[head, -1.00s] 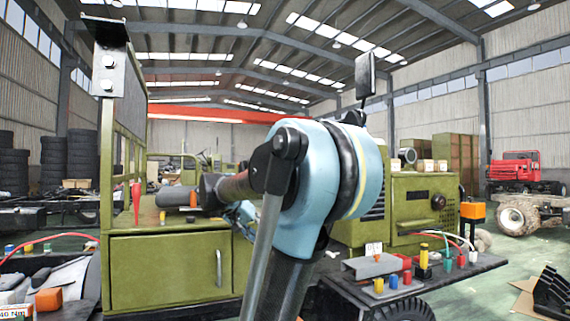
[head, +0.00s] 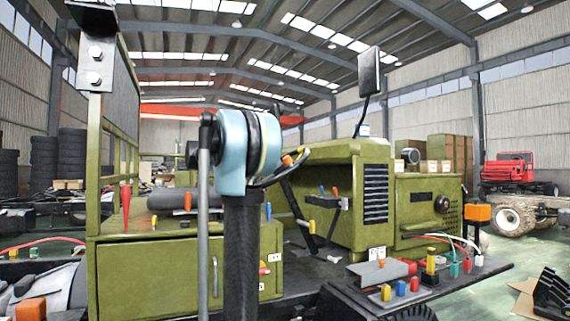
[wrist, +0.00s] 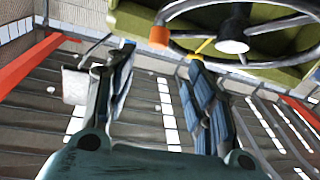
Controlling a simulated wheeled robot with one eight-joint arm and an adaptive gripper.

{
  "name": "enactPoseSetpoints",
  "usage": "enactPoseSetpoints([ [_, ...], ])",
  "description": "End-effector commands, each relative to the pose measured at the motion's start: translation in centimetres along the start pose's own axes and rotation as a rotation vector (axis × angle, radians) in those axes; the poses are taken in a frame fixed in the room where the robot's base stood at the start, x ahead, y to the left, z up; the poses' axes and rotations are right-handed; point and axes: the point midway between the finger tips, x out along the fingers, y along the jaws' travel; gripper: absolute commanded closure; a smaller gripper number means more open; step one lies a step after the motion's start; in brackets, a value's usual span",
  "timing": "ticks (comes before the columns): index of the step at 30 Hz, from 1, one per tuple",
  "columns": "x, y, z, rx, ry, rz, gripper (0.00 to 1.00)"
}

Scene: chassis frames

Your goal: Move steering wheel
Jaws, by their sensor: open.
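The steering wheel (head: 284,178) shows in the head view as a thin dark rim just right of my arm's blue joint. Its left part is hidden behind that joint. An orange knob (head: 287,160) sits on its rim. In the wrist view the steering wheel (wrist: 186,7) fills the upper right, with a grey rim, a pale-ended hub and the orange knob. My gripper (wrist: 158,65) is open and empty, its two fingers apart. The wheel lies beyond the fingertips, nearest the right finger; I cannot tell the exact gap. In the head view my gripper is hidden behind my arm.
The green vehicle has a cabinet (head: 155,275) at left and an engine housing (head: 345,200) at right. Small levers (head: 325,202) stand beside the wheel. A mirror (head: 368,72) rises on a post. A shelf (head: 460,277) with coloured parts juts out at front right.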

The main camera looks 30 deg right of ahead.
Motion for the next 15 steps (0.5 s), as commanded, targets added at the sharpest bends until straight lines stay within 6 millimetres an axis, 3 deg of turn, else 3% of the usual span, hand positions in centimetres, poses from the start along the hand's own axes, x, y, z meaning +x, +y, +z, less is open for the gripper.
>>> enactPoseSetpoints([
  [15, 8.7, 0.2, 0.1, -0.001, -0.002, 0.004, 0.51],
])
